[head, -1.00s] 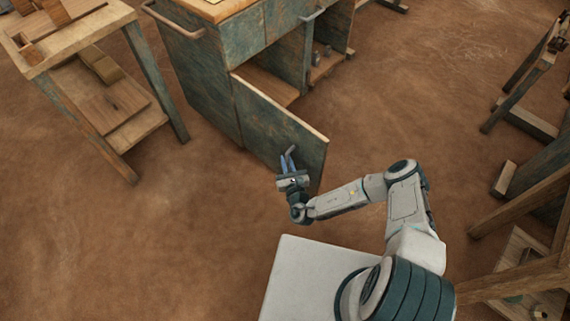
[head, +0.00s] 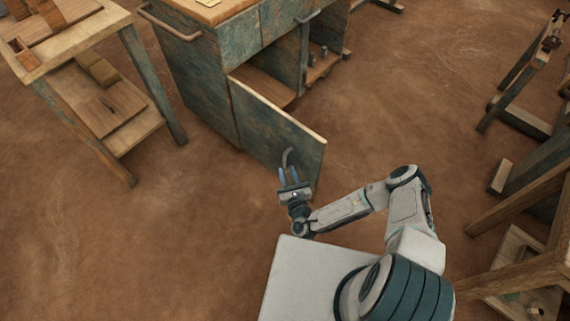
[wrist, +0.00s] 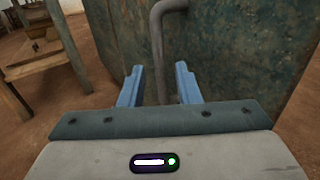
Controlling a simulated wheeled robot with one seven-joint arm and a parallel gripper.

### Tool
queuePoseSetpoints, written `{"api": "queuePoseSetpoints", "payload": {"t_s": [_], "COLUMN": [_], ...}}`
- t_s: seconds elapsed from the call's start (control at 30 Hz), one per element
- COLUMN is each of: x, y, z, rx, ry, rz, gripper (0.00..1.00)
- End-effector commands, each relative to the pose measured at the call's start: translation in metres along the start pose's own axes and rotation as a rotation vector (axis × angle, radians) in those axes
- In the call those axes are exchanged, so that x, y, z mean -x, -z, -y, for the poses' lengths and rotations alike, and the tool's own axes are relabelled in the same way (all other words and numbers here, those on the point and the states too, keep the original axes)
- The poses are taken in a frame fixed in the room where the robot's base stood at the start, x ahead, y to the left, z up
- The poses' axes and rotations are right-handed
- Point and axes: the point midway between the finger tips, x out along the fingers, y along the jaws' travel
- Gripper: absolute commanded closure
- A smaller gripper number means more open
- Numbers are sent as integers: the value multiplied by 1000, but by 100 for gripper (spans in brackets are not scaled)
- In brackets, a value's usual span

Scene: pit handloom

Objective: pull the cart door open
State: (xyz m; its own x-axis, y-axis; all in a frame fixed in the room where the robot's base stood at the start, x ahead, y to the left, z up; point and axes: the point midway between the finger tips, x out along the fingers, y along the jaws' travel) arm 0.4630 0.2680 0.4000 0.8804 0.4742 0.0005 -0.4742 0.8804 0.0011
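The cart (head: 200,85) is a worn blue-green cabinet with a wooden top. Its door (head: 265,130) stands swung well out, showing the shelf space behind it. The door's bent grey metal handle (head: 288,158) is near the free edge; in the wrist view the handle (wrist: 157,45) rises between the fingers. My gripper (head: 289,175) is at the door's outer face, its blue fingers apart. In the wrist view my gripper (wrist: 160,85) has a clear gap on both sides of the handle. The handle's lower end is hard to make out.
A wooden table (head: 75,60) with a lower shelf stands left of the cart. Wooden frames (head: 530,190) stand at the right. The brown floor (head: 180,230) is clear to the left of the door and in front of it.

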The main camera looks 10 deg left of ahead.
Motion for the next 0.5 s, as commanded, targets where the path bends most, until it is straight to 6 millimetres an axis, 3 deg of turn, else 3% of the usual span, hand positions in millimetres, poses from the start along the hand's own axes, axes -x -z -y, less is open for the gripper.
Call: {"api": "queuePoseSetpoints", "payload": {"t_s": [0.2,0.5], "x": [51,87], "y": [0,0], "z": [-1,0], "rx": [-1,0], "ry": [-2,-1], "rz": [-1,1], "gripper": [70,70]}}
